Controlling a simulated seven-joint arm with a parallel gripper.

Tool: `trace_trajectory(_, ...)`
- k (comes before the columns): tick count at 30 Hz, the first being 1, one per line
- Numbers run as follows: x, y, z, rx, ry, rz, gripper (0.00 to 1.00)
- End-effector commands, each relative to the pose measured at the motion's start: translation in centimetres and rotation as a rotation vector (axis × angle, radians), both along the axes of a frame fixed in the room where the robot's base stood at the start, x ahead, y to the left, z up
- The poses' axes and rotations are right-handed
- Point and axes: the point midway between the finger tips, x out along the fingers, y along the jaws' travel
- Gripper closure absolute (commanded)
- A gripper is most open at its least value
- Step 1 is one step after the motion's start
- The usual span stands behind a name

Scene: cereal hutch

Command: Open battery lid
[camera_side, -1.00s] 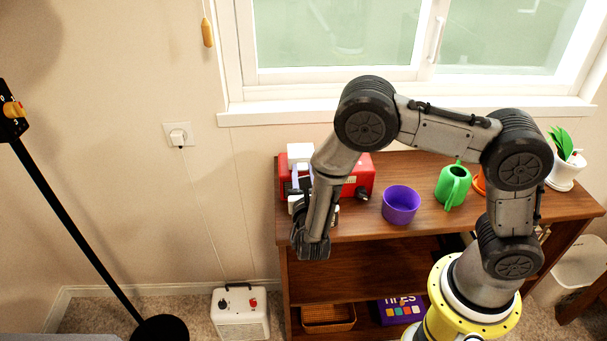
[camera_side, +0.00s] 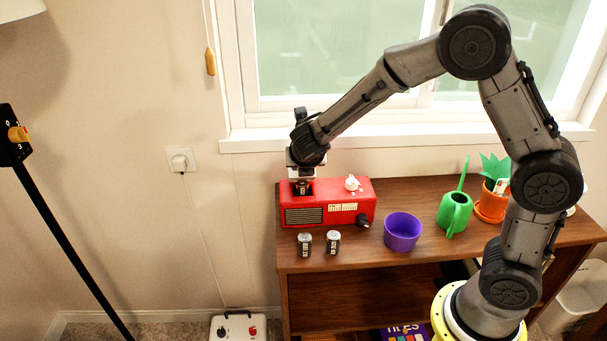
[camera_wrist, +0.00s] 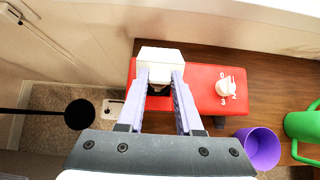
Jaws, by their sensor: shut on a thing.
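A red radio-like box (camera_side: 345,208) stands on the wooden shelf top, with a front grille and a dark knob. It also shows in the wrist view (camera_wrist: 198,100). My gripper (camera_wrist: 158,80) is over its left end, pointing down, with its purple fingers shut on a white block-like lid (camera_wrist: 160,55). Below the lid, a dark opening partly shows between the fingers, and a dark battery-like thing (camera_side: 304,188) shows there in the side view. Whether the lid is still joined to the box is hidden. Two batteries (camera_side: 305,245) (camera_side: 333,243) stand upright in front of the box.
A white dial (camera_wrist: 226,89) with numbers sits on the box's top. A purple bowl (camera_side: 402,232), a green watering can (camera_side: 455,213) and a potted plant (camera_side: 493,200) stand to the right. The window sill and wall (camera_side: 240,180) are close behind.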

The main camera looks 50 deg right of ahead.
Motion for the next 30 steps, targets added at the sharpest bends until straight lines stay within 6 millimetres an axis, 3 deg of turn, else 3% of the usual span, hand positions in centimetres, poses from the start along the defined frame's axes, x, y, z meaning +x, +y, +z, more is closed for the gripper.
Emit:
trace_trajectory(15, 2.6, -2.5, 1.6, 0.223, 0.214, -0.005, 1.0)
trace_trajectory(30, 5.5, -5.4, 1.8, 0.386, 0.384, 0.002, 1.0)
